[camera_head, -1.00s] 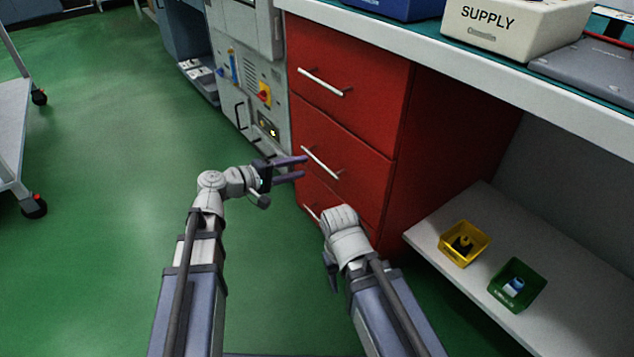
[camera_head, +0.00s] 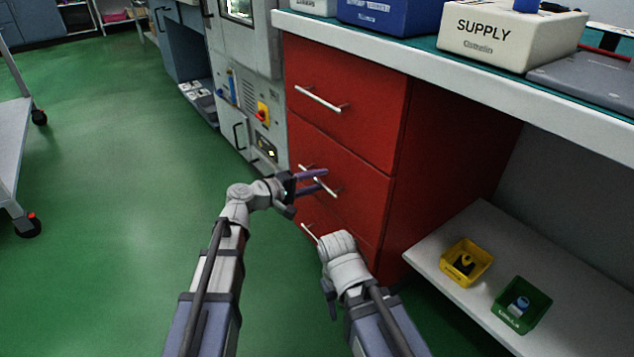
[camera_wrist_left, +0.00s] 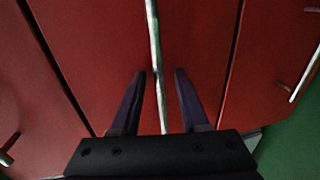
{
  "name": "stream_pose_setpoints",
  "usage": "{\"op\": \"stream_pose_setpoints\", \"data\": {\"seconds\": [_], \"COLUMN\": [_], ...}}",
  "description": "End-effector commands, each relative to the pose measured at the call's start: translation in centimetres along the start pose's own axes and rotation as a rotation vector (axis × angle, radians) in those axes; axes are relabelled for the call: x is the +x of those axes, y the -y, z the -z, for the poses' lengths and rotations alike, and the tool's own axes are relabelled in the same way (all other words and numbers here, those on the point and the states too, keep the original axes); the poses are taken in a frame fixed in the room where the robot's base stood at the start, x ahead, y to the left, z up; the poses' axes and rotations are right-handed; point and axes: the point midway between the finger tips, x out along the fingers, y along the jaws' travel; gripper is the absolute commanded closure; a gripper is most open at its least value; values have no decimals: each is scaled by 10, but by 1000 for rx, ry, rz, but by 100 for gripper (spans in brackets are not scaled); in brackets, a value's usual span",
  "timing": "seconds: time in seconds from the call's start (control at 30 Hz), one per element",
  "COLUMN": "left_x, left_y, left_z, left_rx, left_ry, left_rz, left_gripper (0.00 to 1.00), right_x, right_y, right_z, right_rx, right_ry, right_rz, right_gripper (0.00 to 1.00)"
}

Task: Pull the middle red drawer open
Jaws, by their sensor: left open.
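The middle red drawer (camera_head: 350,175) is in the red cabinet under the counter, its front flush with the others. Its white bar handle (camera_head: 335,191) shows partly behind my left gripper (camera_head: 323,180). In the left wrist view the handle (camera_wrist_left: 154,40) runs between the two purple fingers of my left gripper (camera_wrist_left: 161,72). They are open, one on each side of the bar, with gaps showing. My right gripper (camera_head: 330,298) hangs low before the cabinet, mostly hidden behind its own wrist; its jaws cannot be made out.
The upper red drawer (camera_head: 345,90) and lower red drawer (camera_head: 335,238) appear shut. A grey machine (camera_head: 245,90) stands left of the cabinet. A shelf (camera_head: 440,262) at right holds a yellow bin (camera_head: 467,262) and a green bin (camera_head: 522,305).

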Motion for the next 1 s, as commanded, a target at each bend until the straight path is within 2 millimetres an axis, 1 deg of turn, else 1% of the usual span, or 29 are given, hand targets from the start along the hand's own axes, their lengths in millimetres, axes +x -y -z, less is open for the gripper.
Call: {"op": "stream_pose_setpoints", "data": {"seconds": [0.23,0.63,1.0], "left_x": [0,0,0], "left_y": [0,0,0], "left_z": [0,0,0], "left_rx": [0,0,0], "left_ry": [0,0,0], "left_rz": [0,0,0], "left_gripper": [55,100,100], "right_x": [0,0,0], "right_y": [0,0,0], "right_z": [0,0,0], "right_rx": [0,0,0], "right_ry": [0,0,0], "right_rz": [0,0,0], "right_gripper": [50,50,50]}}
